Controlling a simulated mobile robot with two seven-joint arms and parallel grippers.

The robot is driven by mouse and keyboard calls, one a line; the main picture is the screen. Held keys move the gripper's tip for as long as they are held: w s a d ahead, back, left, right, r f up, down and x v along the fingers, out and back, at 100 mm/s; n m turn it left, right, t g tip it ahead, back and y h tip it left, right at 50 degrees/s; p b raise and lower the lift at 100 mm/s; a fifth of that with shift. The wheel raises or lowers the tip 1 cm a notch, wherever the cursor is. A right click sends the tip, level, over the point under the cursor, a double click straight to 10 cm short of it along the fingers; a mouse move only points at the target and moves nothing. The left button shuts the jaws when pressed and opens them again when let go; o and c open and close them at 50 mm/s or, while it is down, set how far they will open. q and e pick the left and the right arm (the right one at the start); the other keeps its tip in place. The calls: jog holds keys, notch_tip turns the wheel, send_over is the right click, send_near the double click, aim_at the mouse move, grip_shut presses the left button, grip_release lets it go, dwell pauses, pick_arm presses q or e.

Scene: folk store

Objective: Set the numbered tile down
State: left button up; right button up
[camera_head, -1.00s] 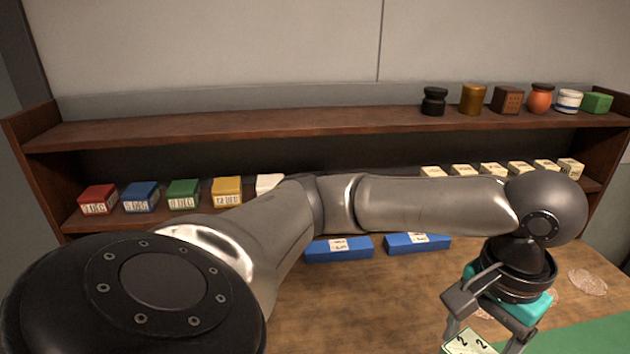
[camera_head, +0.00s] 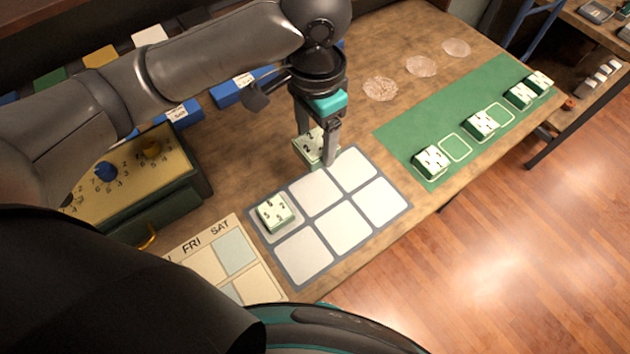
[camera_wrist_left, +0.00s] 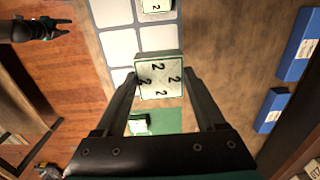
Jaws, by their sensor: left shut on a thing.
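My left gripper (camera_head: 317,150) is shut on a pale numbered tile (camera_head: 309,148) with a green edge, held at the back edge of the grey grid mat (camera_head: 262,232). In the left wrist view, 2s show on the tile (camera_wrist_left: 158,78) between the fingers. Its height above the table is hard to tell. The mat has six white cells. Another numbered tile (camera_head: 274,213) lies in the back left cell; the other cells are bare. My right gripper (camera_wrist_left: 66,28) shows small in the left wrist view, fingers apart and away from the tiles.
A green mat (camera_head: 410,140) to the right bears several tiles and empty outlined squares. Three round discs (camera_head: 421,66) lie behind it. A yellow-topped box with knobs (camera_head: 190,178) and a calendar sheet (camera_head: 205,254) are left.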

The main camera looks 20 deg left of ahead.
pick_arm(q)
notch_tip(320, 180, down, 15)
jog(key=b, duration=0.3)
jog(key=shift+r, duration=0.2)
jog(key=o, duration=1.5)
jog(key=shift+f, duration=0.1)
notch_tip(320, 180, up, 12)
jog(key=p, duration=0.3)
jog(key=shift+r, duration=0.2)
